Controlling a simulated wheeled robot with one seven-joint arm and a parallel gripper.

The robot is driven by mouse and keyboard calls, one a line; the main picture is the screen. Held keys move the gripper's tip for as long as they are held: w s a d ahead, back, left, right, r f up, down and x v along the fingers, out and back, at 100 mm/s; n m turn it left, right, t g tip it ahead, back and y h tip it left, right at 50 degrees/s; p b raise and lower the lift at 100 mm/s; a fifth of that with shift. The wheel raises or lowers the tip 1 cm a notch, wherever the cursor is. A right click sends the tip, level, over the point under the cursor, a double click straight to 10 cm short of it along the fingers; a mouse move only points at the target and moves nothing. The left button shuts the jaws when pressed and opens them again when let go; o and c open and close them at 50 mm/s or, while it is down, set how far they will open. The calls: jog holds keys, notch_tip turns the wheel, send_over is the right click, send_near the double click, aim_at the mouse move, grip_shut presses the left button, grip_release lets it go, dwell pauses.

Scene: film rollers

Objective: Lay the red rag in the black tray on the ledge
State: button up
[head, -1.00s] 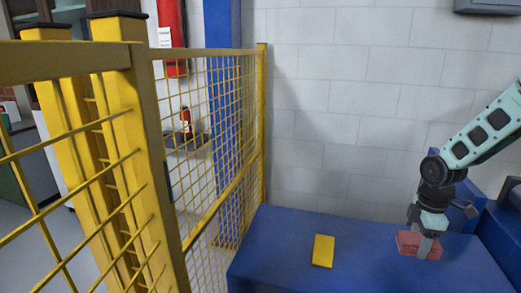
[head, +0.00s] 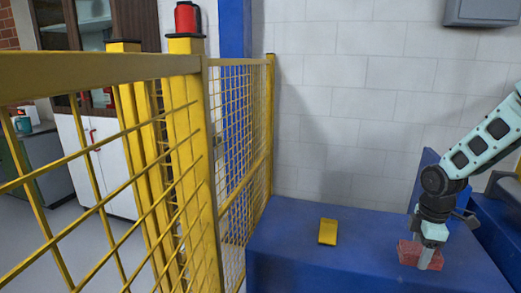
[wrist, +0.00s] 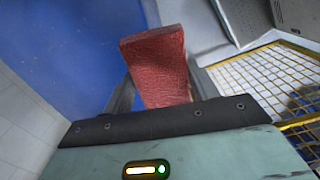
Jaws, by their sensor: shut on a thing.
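The red rag (head: 408,252) is a folded, block-like piece in my gripper (head: 430,258), at the lower right of the head view, over the blue surface. In the wrist view the rag (wrist: 158,62) stands out between the two fingers (wrist: 160,95), which are shut on it. The head view does not show clearly whether the rag touches the blue surface below. I see no black tray in either view, and I cannot pick out the ledge.
A yellow block-like item (head: 328,231) lies on the blue surface (head: 285,250), left of my gripper. A yellow mesh fence (head: 240,150) and posts fill the left side. Behind the fence are a white cabinet (head: 105,165) and a red item (head: 187,18). A block wall stands behind.

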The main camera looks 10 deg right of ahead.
jog(key=shift+w+a+f, duration=0.2)
jog(key=shift+w+f, duration=0.05)
jog(key=shift+w+a+f+m, duration=0.15)
jog(key=shift+a+m, duration=0.3)
jog(key=shift+a, duration=0.05)
jog(key=shift+w+a+f+m, duration=0.15)
jog(key=shift+a+m, duration=0.3)
jog(key=shift+a, duration=0.05)
jog(key=w+a+f+m, duration=0.1)
jog(key=a+f+m, duration=0.1)
jog(key=a+m, duration=0.3)
jog(key=w+a+f+m, duration=0.1)
jog(key=a+f+m, duration=0.2)
jog(key=a, duration=0.6)
jog(key=shift+w+a+f+m, duration=0.15)
jog(key=shift+m, duration=1.15)
